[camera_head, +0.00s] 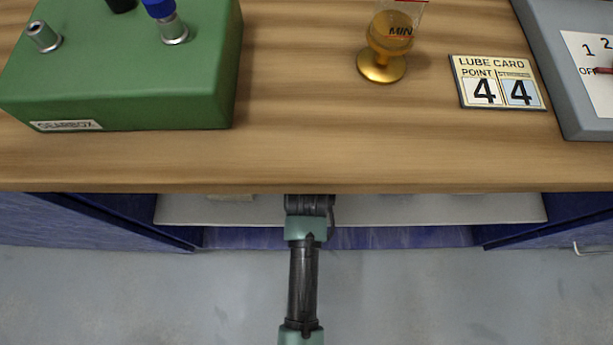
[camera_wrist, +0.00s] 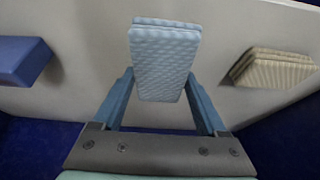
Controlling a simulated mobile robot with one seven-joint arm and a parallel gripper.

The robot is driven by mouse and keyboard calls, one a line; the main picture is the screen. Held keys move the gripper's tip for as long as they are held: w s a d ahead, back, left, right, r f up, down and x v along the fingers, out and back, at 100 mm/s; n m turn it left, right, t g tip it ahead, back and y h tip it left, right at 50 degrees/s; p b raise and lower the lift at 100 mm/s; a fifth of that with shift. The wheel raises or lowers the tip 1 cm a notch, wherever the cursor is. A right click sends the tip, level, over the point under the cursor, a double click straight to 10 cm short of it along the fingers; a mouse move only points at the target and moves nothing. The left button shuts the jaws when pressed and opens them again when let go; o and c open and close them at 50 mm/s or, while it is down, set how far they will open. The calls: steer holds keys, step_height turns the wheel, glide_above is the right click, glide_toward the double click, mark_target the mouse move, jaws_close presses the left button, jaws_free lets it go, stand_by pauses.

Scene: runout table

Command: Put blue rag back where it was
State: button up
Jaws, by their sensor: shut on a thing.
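The blue rag (camera_wrist: 162,60) is a folded, light-blue, quilted pad. In the wrist view it sits between the two fingers of my gripper (camera_wrist: 163,85), which is shut on it. The pale shelf (camera_wrist: 90,25) under the table lies behind the rag; I cannot tell if the rag touches it. In the head view my arm reaches in under the table's front edge at the shelf (camera_head: 420,208), and the tabletop hides my fingers and the rag.
A folded beige rag (camera_wrist: 272,68) and a blue block (camera_wrist: 22,60) lie on the shelf on either side of the blue rag, with bare shelf between. Above, the wooden tabletop (camera_head: 300,150) carries a green gearbox (camera_head: 130,85), a brass-based oiler (camera_head: 383,65) and a lube card (camera_head: 497,83).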

steer(key=shift+w, duration=0.9)
steer(key=shift+f+b, duration=0.95)
steer(key=shift+f, duration=0.8)
steer(key=shift+f, duration=0.1)
steer(key=o, duration=1.2)
steer(key=shift+o, duration=0.2)
steer(key=shift+r, duration=0.25)
steer(key=p+v, duration=0.3)
steer(key=v, duration=0.4)
steer(key=shift+s+r, duration=0.1)
